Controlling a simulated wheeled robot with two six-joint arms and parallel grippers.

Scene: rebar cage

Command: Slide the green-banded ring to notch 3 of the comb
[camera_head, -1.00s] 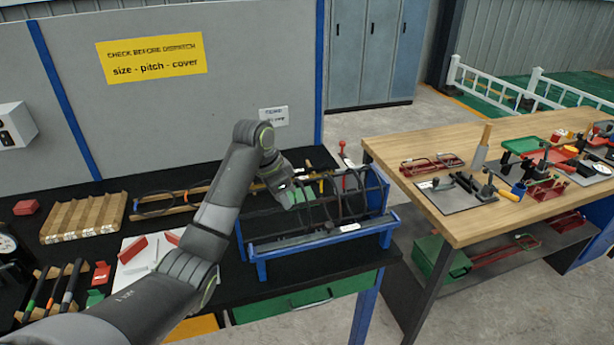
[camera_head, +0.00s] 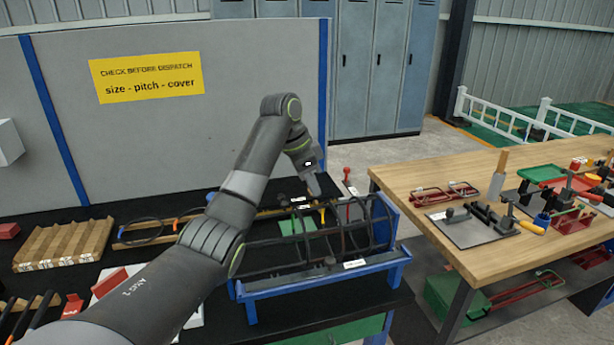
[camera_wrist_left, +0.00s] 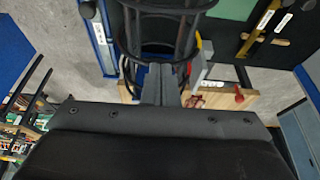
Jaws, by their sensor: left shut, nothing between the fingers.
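The rebar cage (camera_head: 345,240) lies lengthwise in a blue stand (camera_head: 320,282), with several dark rings around its long bars. I cannot tell which ring has the green band. A dark bar with a white label (camera_head: 355,264) runs along the stand's front; I cannot make out comb notches. My left gripper (camera_head: 316,188) points down above the back side of the cage, shut and empty. In the left wrist view its narrow fingers (camera_wrist_left: 160,85) are together, with the cage's bars and rings (camera_wrist_left: 160,25) just beyond them. My right gripper is not in view.
A wooden workbench (camera_head: 425,180) with tools and clamps stands to the right. A slatted wooden rack (camera_head: 62,245) lies on the black table at the left. A red-topped lever (camera_head: 347,178) stands behind the cage. A grey partition (camera_head: 200,140) closes the back.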

